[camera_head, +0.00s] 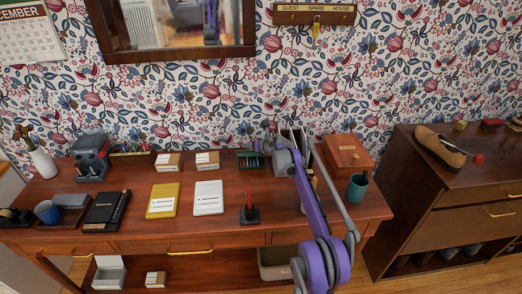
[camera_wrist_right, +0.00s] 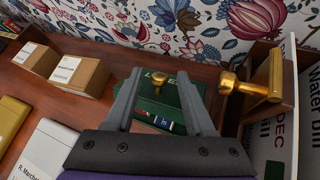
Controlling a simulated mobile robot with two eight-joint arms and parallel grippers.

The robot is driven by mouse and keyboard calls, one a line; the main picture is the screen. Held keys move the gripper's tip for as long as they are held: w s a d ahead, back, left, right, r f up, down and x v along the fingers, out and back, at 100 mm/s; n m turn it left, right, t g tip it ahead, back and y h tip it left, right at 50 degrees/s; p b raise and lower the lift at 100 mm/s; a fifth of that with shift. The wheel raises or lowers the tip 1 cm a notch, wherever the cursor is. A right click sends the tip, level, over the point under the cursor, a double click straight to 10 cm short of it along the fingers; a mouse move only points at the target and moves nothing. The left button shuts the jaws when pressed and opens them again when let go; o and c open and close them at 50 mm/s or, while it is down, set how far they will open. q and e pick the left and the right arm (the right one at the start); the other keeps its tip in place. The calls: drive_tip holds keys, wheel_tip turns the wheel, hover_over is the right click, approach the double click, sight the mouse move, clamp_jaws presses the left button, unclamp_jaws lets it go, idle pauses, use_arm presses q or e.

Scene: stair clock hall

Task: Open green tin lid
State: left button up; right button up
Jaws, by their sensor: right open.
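The green tin (camera_head: 246,161) stands toward the back of the wooden desk, partly hidden by my right arm in the head view. In the right wrist view its dark green top (camera_wrist_right: 154,88) carries a small brass knob (camera_wrist_right: 160,76). A red, white and blue patch shows on its near side. My right gripper (camera_wrist_right: 160,77) is open, with one finger on each side of the knob in the picture; I cannot tell how far above it they are. No contact is clear. The lid looks in place, though the fingers hide parts of the tin. My left gripper is not in view.
A larger brass knob (camera_wrist_right: 229,84) sits close right of the fingers, near upright white folders (camera_wrist_right: 273,134). Small cardboard boxes (camera_head: 168,162) stand left of the tin.

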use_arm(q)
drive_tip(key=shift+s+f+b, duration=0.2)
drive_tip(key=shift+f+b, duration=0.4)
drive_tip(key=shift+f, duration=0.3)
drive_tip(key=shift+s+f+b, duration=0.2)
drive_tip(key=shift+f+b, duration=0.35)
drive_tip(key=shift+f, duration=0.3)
use_arm(e)
drive_tip(key=v, duration=0.9)
